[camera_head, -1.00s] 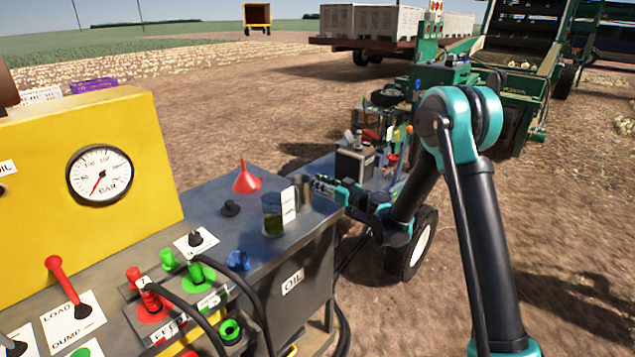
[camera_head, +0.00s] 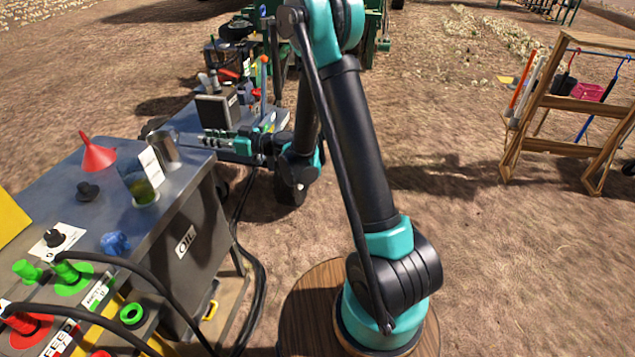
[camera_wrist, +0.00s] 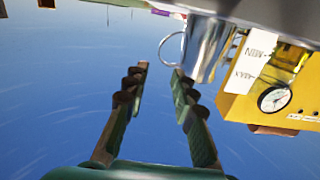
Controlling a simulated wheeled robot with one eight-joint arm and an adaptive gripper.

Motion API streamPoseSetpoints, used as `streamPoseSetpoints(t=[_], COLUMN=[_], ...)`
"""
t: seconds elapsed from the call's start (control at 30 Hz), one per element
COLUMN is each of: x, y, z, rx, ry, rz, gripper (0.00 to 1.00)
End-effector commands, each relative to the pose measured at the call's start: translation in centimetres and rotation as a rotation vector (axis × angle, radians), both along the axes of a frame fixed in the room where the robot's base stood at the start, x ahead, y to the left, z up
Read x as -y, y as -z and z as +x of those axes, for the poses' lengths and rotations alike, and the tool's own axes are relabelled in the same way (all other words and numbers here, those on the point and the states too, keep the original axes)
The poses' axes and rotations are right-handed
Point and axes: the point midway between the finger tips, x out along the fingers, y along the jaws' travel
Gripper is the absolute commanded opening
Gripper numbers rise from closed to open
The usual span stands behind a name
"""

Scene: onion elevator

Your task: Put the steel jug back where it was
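The steel jug (camera_head: 164,152) stands upright on the grey bench top (camera_head: 50,190), near its far right corner, just behind the oil gauge glass (camera_head: 141,188). My gripper (camera_head: 180,138) is level with the jug on its right side, fingers pointing left toward it. In the wrist view, which is upside down, my gripper (camera_wrist: 160,69) is open with nothing clearly held. The jug (camera_wrist: 207,48) is beyond the fingertips, its ring handle facing them. One fingertip overlaps the handle's edge in the picture; I cannot tell whether they touch.
A dark box (camera_head: 214,112) sits behind my gripper. A wooden rack (camera_head: 570,100) stands far right, with open dirt between.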

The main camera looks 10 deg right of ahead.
Motion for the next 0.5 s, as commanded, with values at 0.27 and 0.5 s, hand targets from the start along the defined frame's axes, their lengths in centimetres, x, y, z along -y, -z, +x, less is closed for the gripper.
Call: streamPoseSetpoints(t=[0.27, 0.5], x=[5.3, 12.8], y=[-0.3, 1.4], z=[-3.5, -8.5], rx=[-0.188, -0.438], ry=[0.037, 0.167], rz=[-0.173, -0.367], gripper=[0.26, 0.26])
